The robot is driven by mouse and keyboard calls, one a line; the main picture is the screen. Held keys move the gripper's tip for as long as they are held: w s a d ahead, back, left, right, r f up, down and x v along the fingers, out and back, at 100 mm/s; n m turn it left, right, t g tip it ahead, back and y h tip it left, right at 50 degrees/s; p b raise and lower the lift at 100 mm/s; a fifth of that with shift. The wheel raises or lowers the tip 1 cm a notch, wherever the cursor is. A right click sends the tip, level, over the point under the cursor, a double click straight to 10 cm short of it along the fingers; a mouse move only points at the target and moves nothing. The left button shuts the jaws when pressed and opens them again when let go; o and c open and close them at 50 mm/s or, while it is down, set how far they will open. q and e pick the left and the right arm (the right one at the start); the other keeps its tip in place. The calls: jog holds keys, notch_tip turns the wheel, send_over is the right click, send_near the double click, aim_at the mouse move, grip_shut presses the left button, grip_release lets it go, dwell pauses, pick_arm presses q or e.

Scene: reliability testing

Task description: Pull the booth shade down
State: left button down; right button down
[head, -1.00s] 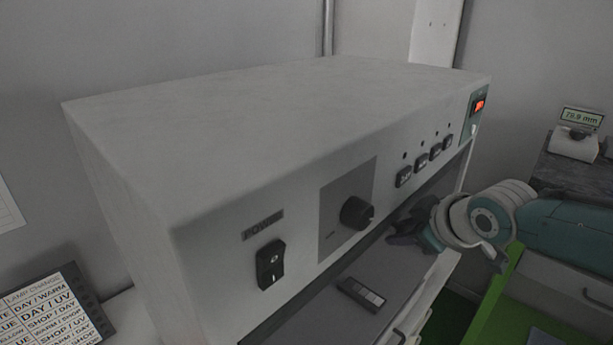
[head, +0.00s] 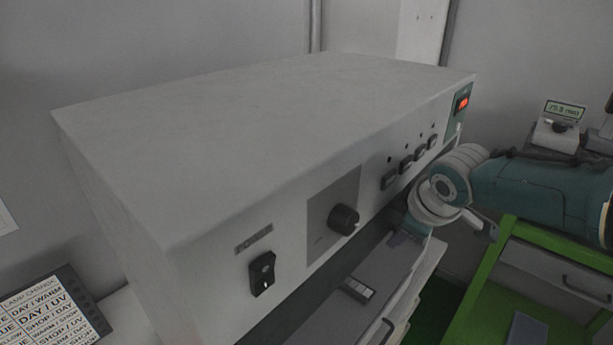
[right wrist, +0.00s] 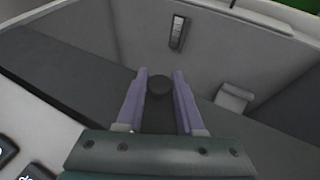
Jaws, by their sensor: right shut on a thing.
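The booth is a grey box with a control panel (head: 262,225) on its front. A dark strip, which looks like the shade (head: 318,287), runs along the panel's lower edge above the booth's opening. It also crosses the right wrist view (right wrist: 62,75). My right gripper (head: 404,240) is below the panel's right part, its fingers partly hidden by the wrist. In the right wrist view its two pale purple fingers (right wrist: 160,75) are on either side of a round dark knob (right wrist: 159,86) at the strip. They are shut on it. My left gripper is not in view.
A green-framed cart (head: 487,265) stands at the right, close under my right arm.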

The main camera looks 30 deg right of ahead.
jog(key=c, duration=0.6)
grip_release()
jog(key=shift+o, duration=0.2)
jog(key=shift+r, duration=0.1)
jog(key=shift+s+r+p, duration=0.2)
jog(key=shift+r+p, duration=0.1)
jog(key=p+v, duration=0.3)
jog(key=v, duration=0.6)
jog(key=shift+a, duration=0.1)
jog(key=shift+s, duration=0.1)
